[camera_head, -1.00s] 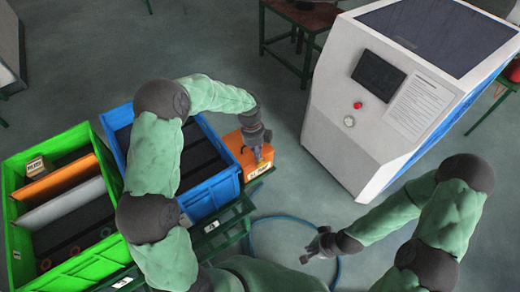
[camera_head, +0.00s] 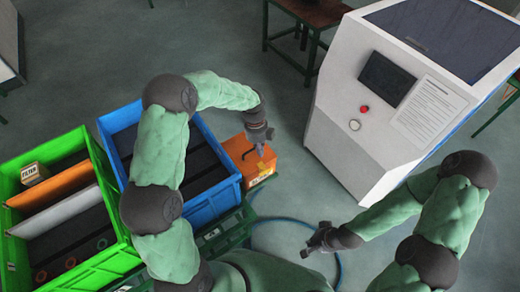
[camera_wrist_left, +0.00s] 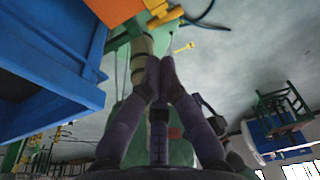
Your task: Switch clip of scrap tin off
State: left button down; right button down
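An orange box-like tin (camera_head: 262,172), which I take to be the scrap tin, stands just right of the blue crate in the head view. My left gripper (camera_head: 261,149) is over its top. A small yellow part shows by the fingertips, but I cannot tell whether it is the clip. In the left wrist view the fingertips of the left gripper (camera_wrist_left: 160,62) are together, with nothing visible between them. An orange surface (camera_wrist_left: 112,10) and yellow parts (camera_wrist_left: 186,47) lie beyond them. My right gripper (camera_head: 316,242) hangs low over the floor, apart from the tin; its fingers are too small to judge.
A blue crate (camera_head: 228,188) stands left of the tin, with a green crate (camera_head: 120,262) of parts further left. A white machine (camera_head: 345,95) with a screen and red button stands at the right. A blue hose (camera_head: 285,219) lies on open floor.

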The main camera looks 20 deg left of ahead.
aim_at(264, 172)
pick_arm(q)
jog(key=f, duration=0.3)
jog(key=d+f, duration=0.1)
jog(key=f, duration=0.3)
jog(key=s+f, duration=0.1)
jog(key=f, duration=0.2)
jog(key=shift+s+d+f, duration=0.1)
jog(key=shift+d+f, duration=0.15)
jog(key=shift+d, duration=0.05)
